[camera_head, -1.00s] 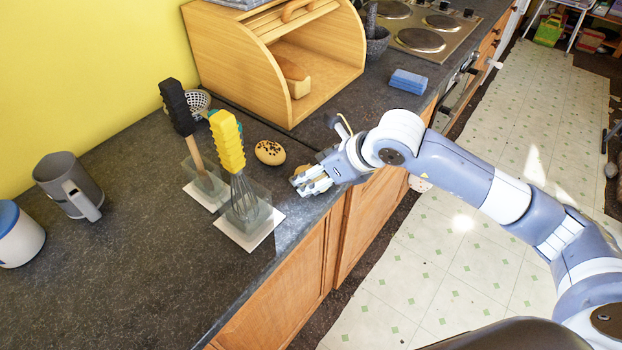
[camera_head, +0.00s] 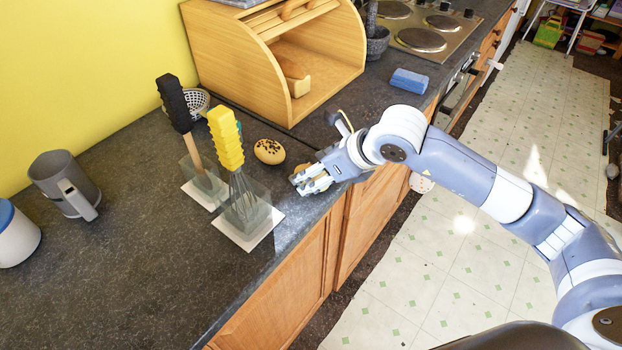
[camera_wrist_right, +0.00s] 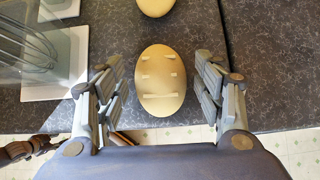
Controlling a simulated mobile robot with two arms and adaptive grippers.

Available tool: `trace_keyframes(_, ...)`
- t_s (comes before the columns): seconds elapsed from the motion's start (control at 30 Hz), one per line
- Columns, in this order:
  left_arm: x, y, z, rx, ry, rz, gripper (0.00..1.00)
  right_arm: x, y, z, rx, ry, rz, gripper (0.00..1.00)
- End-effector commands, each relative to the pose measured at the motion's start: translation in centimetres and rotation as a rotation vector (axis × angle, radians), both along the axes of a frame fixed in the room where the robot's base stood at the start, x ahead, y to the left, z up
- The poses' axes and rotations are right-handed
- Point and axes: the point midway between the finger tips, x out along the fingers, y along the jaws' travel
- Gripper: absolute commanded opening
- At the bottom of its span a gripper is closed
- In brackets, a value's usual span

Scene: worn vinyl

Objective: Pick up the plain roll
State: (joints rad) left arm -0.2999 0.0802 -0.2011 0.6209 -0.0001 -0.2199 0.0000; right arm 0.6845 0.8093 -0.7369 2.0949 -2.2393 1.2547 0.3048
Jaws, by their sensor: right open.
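The plain roll (camera_wrist_right: 161,80) is an oval tan roll with a few pale score marks and no dark specks. In the right wrist view it lies on the dark counter between the two fingers of my right gripper (camera_wrist_right: 161,88), with a gap on each side. In the head view the right gripper (camera_head: 308,182) is low at the counter's front edge, open, and hides most of this roll. A second roll with dark specks (camera_head: 269,151) lies just beyond, and a tan roll (camera_wrist_right: 155,5) is cut by the wrist view's top edge.
A whisk with a yellow handle (camera_head: 226,138) and a black-handled utensil (camera_head: 173,103) stand in clear holders left of the gripper. A wooden bread box (camera_head: 225,60) stands behind, a blue sponge (camera_head: 409,80) to the right. The left counter front is clear.

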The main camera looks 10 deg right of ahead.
Motion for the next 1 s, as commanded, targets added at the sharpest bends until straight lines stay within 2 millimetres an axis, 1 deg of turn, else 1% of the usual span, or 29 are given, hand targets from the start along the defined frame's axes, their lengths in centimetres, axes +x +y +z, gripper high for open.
trace_keyframes(0.1, 0.0, 0.0, 0.0, 0.0, -0.001, 0.0, 0.4, 0.0, 0.0, 0.0, 0.0, 0.0, 0.0, 0.63)
trace_keyframes(0.27, 0.0, 0.0, 0.0, 0.0, -0.001, 0.0, 0.4, 0.0, 0.0, 0.0, 0.0, 0.0, 0.0, 0.26)
trace_keyframes(0.57, 0.0, 0.0, 0.1, 0.0, 0.0, 0.001, 0.4, 0.0, 0.0, 0.1, 0.0, 0.0, 0.0, 0.25)
trace_keyframes(1.0, 0.0, 0.0, 0.3, 0.001, 0.0, 0.001, 0.4, 0.0, 0.0, 1.0, 0.001, -0.001, 0.0, 0.25)
